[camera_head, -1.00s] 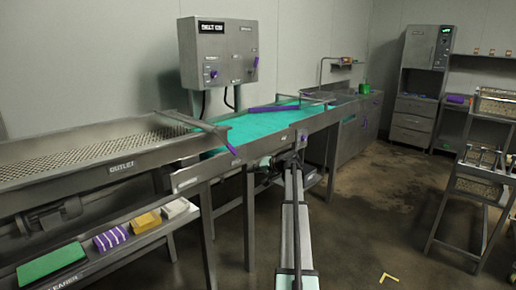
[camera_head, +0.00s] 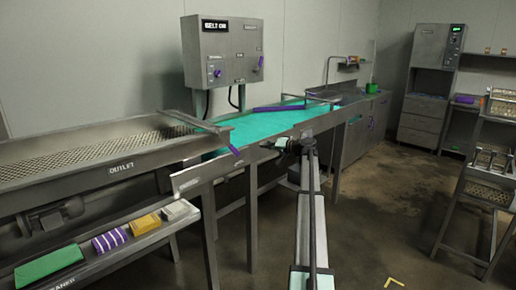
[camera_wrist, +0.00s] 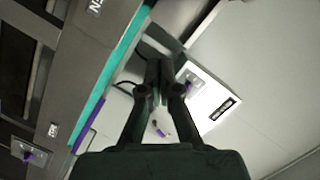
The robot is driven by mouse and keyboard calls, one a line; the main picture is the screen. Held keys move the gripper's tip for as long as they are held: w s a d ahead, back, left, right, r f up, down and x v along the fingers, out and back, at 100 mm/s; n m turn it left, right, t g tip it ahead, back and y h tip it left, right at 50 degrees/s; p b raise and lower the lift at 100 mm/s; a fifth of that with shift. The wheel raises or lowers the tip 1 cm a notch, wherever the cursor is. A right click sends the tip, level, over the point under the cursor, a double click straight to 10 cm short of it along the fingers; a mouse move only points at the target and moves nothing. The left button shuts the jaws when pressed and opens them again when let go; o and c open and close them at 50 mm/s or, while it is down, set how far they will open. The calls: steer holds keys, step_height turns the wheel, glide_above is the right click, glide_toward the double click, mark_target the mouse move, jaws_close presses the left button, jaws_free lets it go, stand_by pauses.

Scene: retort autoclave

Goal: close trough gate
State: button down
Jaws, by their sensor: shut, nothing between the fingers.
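The trough outlet (camera_head: 120,167) stands at the left, beside the green belt (camera_head: 260,128). A grey bar with a purple handle (camera_head: 235,151), apparently the trough gate, lies across where the trough meets the belt. Its handle points toward the front edge. My gripper (camera_wrist: 160,68) is shut and empty in the wrist view. In the head view the end of my arm (camera_head: 306,142) is at the belt's front rail, to the right of the purple handle and apart from it.
A belt control box (camera_head: 222,52) hangs behind the belt and also shows in the wrist view (camera_wrist: 212,104). A shelf below the trough holds several coloured blocks (camera_head: 110,240). A rack (camera_head: 485,175) stands at the right; floor between is clear.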

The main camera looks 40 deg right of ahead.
steer(key=w+a+f+p, duration=0.3)
steer(key=w+a, duration=0.2)
steer(key=w, duration=0.3)
steer(key=shift+a+f+p, duration=0.35)
steer(key=shift+p, duration=0.05)
steer(key=shift+w, duration=0.15)
